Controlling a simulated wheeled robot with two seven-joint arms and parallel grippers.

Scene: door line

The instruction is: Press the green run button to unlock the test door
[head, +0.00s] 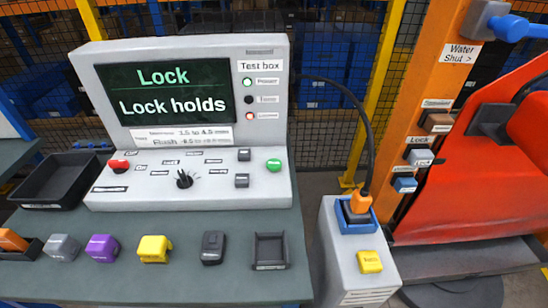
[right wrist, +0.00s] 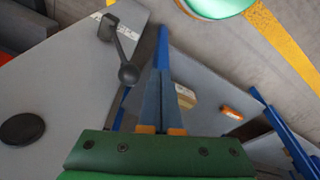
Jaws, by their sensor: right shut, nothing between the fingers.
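The green button (head: 274,165) stands at the right end of the sloped panel of the grey test box (head: 191,52). The box's screen (head: 170,92) reads "Lock" and "Lock holds". The red door (head: 470,170) is at the far right, partly cut off by the picture edge. My right gripper (right wrist: 161,72) shows only in the right wrist view, with its fingers shut and empty. The green button cannot be made out there. My left gripper is in neither view.
A red knob (head: 118,165) and a black selector (head: 184,180) share the panel. Coloured blocks, including a yellow one (head: 154,248), line the bench front. A grey pedestal (head: 345,270) with an orange plug (head: 360,202) and cable stands between bench and door.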

